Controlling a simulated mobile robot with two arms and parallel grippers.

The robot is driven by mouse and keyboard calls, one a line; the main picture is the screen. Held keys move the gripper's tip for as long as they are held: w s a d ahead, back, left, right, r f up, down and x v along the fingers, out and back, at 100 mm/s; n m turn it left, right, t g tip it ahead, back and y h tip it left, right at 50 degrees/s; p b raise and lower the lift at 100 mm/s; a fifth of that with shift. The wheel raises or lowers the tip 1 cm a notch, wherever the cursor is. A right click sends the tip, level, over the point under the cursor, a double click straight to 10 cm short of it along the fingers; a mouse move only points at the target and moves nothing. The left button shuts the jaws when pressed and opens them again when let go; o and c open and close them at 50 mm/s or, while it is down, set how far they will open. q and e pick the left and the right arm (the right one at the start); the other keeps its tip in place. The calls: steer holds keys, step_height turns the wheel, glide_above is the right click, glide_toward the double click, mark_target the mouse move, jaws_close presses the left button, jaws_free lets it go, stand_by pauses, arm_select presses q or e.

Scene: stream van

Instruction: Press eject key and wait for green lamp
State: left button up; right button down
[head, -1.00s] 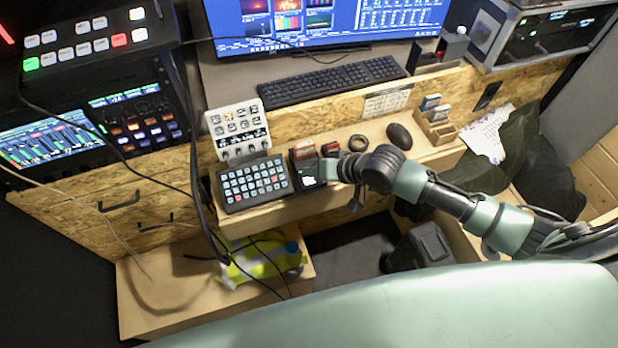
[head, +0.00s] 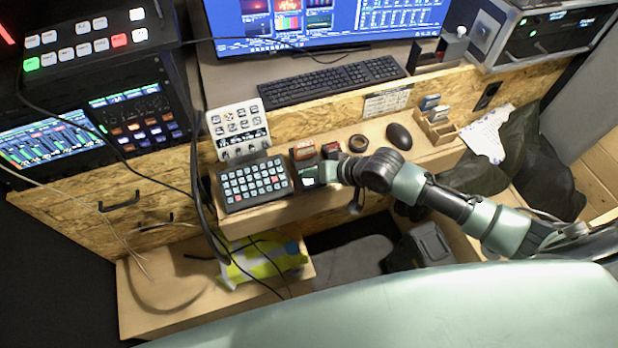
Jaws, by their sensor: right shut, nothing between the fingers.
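A small black card device (head: 303,160) with a red-orange card in its top stands on the wooden shelf, right of the button pad. My right gripper (head: 324,173) is shut and empty, its tip over the front right part of this device. I cannot tell whether it touches a key. The eject key is hidden or too small to make out. A small pale green patch shows on the device beside the fingertip; I cannot tell whether it is a lit lamp. My left gripper is not in view.
A keypad (head: 254,184) stands left of the device. A keyboard (head: 331,80) and monitor are behind. Black cables hang at the left.

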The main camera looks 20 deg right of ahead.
mark_target(312, 181)
steer(key=shift+f, duration=0.4)
stand_by(0.5)
steer(key=shift+r+p, duration=0.85)
steer(key=shift+p, duration=0.15)
step_height(312, 181, up, 5)
steer(key=p, duration=0.5)
steer(key=shift+r, duration=0.1)
stand_by(0.5)
